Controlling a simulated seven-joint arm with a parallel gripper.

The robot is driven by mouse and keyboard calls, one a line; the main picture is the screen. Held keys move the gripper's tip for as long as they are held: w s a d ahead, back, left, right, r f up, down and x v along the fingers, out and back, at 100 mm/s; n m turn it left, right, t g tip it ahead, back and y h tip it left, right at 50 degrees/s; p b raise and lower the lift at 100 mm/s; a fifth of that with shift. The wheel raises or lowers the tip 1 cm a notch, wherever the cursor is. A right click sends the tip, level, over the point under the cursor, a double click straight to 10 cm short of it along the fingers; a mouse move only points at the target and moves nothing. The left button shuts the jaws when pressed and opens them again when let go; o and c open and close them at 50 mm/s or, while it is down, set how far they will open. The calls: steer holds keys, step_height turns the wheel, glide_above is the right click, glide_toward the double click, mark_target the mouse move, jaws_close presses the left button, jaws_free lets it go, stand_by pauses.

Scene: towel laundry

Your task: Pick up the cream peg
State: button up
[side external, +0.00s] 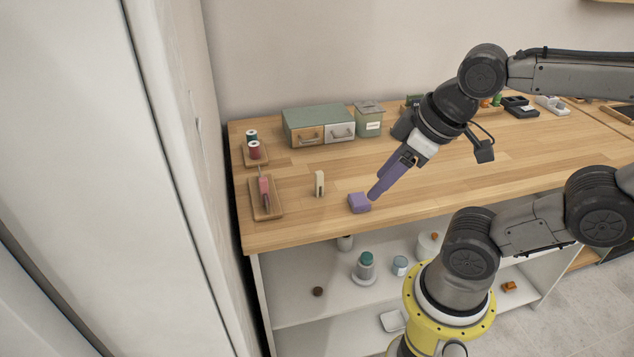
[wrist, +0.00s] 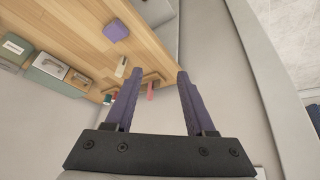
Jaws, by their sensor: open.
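The cream peg (side external: 319,183) stands upright on the wooden bench, left of a purple block. In the wrist view the cream peg (wrist: 121,67) shows to the left of and beyond the left finger. My gripper (side external: 373,196) has purple fingers and, in the side view, its tips appear beside the purple block (side external: 359,203), to the right of the peg. In the wrist view my gripper (wrist: 155,75) has its fingers spread apart with nothing held between them. The peg is apart from the gripper.
A wooden tray (side external: 277,208) with a red-handled tool lies left of the peg, and a small tray with thread spools (side external: 255,150) lies behind it. A drawer box (side external: 300,118) and a green canister (side external: 368,125) stand at the back. Bench around the peg is clear.

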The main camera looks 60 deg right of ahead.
step_height(320, 180, up, 3)
steer(key=w+n, duration=0.2)
steer(key=n, duration=0.1)
steer(key=n+g, duration=0.5)
steer(key=n, duration=0.1)
glide_above(319, 185)
step_height(319, 185, down, 3)
steer(key=f, duration=0.5)
steer(key=d+f, duration=0.1)
steer(key=f, duration=0.2)
steer(key=shift+f, duration=0.25)
steer(key=shift+w+a+f, duration=0.1)
steer(key=shift+w+f, duration=0.05)
steer(key=shift+f, duration=1.45)
steer(key=shift+w+a+f, duration=0.1)
steer(key=shift+f, duration=1.45)
steer(key=shift+d, duration=0.1)
jaws_close()
